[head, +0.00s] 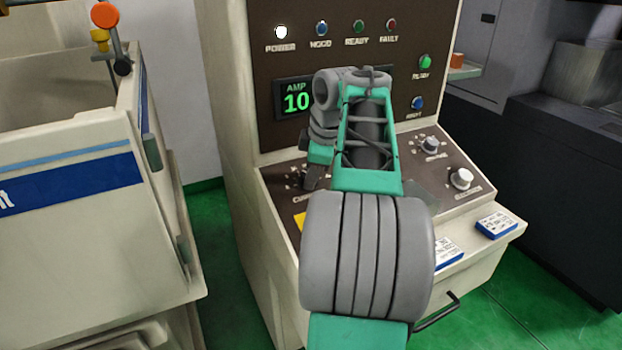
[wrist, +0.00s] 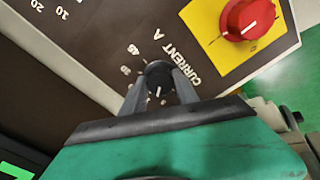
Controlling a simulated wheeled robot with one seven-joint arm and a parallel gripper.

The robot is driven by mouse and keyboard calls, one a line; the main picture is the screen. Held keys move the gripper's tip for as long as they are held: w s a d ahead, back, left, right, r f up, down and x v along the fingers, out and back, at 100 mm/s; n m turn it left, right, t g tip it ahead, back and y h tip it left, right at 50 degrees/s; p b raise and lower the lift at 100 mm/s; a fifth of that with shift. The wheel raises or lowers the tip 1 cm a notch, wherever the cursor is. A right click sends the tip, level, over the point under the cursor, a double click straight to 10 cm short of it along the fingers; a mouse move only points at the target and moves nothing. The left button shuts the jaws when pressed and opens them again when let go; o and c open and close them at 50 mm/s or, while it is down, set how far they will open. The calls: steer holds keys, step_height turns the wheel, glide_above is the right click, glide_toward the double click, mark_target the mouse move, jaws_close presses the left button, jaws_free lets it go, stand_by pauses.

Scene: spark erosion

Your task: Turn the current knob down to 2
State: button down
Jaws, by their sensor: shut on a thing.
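The current knob (wrist: 157,78) is a small dark round knob with a white pointer line. It sits in a ring of scale marks beside the word CURRENT in the wrist view. My gripper (wrist: 160,84) is shut on it, one grey finger on each side. In the head view my gripper (head: 313,178) reaches down to the left end of the sloped panel and mostly hides the knob. The amp display (head: 295,100) reads 10 in green. The pointer's exact scale value is too small to read.
A red knob (wrist: 247,18) on a yellow plate is close by in the wrist view. Two more knobs (head: 430,145) (head: 461,179) are at the panel's right. Blue-edged cards (head: 496,226) lie on the front ledge. A white tank (head: 75,160) stands left.

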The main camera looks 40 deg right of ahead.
steer(key=n+b, duration=0.2)
steer(key=n, duration=0.3)
steer(key=shift+f+n, duration=0.1)
steer(key=shift+n, duration=0.2)
steer(key=n+b, duration=0.1)
steer(key=n, duration=0.4)
steer(key=shift+w+n+b, duration=0.15)
steer(key=shift+n+b, duration=0.15)
steer(key=shift+b, duration=0.05)
steer(key=c, duration=0.9)
jaws_free()
steer(key=p+v, duration=0.6)
steer(key=v, duration=0.2)
steer(key=shift+w+d, duration=0.1)
steer(key=shift+w, duration=0.05)
